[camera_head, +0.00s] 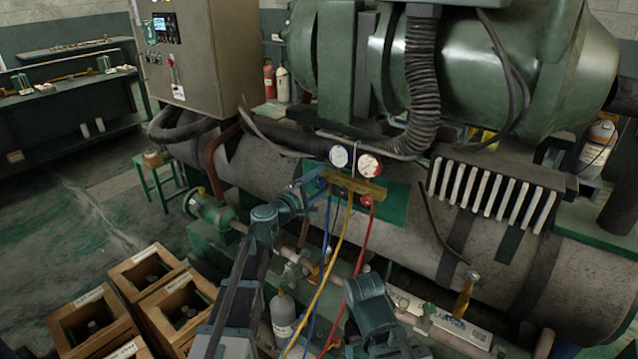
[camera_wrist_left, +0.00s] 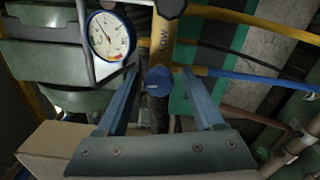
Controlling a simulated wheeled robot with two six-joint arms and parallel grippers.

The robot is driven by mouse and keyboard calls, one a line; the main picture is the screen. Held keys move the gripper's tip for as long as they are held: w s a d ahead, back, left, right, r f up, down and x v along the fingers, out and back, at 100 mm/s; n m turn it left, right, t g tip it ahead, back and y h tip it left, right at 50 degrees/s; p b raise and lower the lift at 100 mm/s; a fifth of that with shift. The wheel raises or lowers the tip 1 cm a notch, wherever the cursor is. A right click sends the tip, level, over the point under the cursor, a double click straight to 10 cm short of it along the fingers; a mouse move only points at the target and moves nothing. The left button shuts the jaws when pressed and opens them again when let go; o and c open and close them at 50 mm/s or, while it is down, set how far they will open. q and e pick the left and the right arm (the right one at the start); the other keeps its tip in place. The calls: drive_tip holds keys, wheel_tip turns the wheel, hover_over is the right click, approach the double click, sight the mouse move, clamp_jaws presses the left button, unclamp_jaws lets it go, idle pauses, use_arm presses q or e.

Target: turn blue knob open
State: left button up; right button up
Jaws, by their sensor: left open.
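The blue knob (camera_wrist_left: 158,80) sits on the end of the yellow manifold bar marked LOW (camera_wrist_left: 163,40). In the left wrist view it lies between the two fingers of my left gripper (camera_wrist_left: 159,73), with a visible gap on each side. In the head view my left gripper (camera_head: 308,187) reaches the left end of the manifold and partly covers the blue knob (camera_head: 320,183). The gripper is open and not closed on anything. The blue-rimmed gauge (camera_head: 340,157) and the red gauge (camera_head: 369,165) stand above the manifold. My right gripper cannot be seen; only a right arm link shows.
Yellow (camera_head: 335,262), blue and red (camera_head: 357,255) hoses hang below the manifold. The big grey tank (camera_head: 400,215) and a finned unit (camera_head: 492,190) lie behind and right. Wooden crates (camera_head: 92,318) stand lower left. Open floor lies to the left.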

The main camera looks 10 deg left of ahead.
use_arm(q)
drive_tip(key=v, duration=1.4)
drive_tip(key=shift+w, duration=0.1)
drive_tip(key=s+d+f+m+g+p, duration=0.2)
drive_tip(key=s+d+f+m+g, duration=0.35)
drive_tip(key=d, duration=0.25)
drive_tip(key=s+d+f+m+g+p, duration=0.1)
drive_tip(key=s+d+f+m+g, duration=0.4)
drive_tip(key=s+d+m, duration=0.15)
drive_tip(key=s+a+f+m+g+y+p, duration=0.1)
drive_tip(key=s+a+f+m+g+y, duration=0.1)
drive_tip(key=s+y, duration=0.3)
drive_tip(key=s+a+f+m+g+y+p, duration=0.2)
drive_tip(key=s+a+f+m+g+y, duration=0.1)
drive_tip(key=s, duration=0.5)
drive_tip(key=shift+s+m+y, duration=0.3)
drive_tip(key=shift+m+y, duration=0.3)
drive_tip(key=shift+y, duration=0.6)
